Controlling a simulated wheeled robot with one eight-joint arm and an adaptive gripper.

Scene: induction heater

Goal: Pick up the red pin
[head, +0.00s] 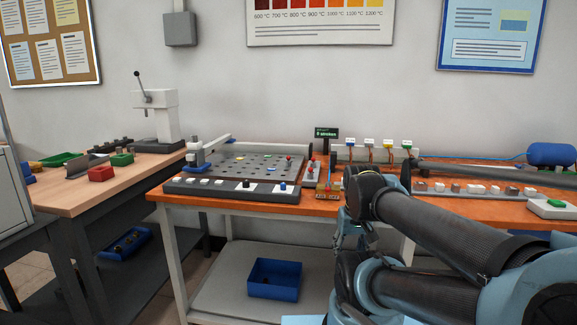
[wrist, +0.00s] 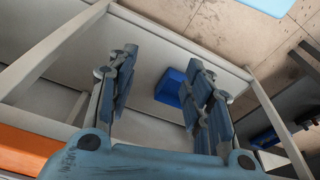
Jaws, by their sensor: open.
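A small red-topped pin (head: 289,159) stands on the right part of the grey perforated plate (head: 262,168) on the orange bench. Another small red-topped piece (head: 312,166) stands just to the right, on a grey block; I cannot tell for certain which is the red pin. My gripper (wrist: 160,65) is open and empty in the wrist view, its fingers pointing at the floor and lower shelf. In the head view my arm is at the right front, off the bench's front edge, and mostly hides the gripper. No red pin shows in the wrist view.
A control panel (head: 240,190) with several buttons lines the bench's front edge. A hinged bar (head: 213,143) rises at the plate's back left. A small display (head: 326,133) stands behind. A blue bin (head: 273,279) sits on the lower shelf, also in the wrist view (wrist: 169,88).

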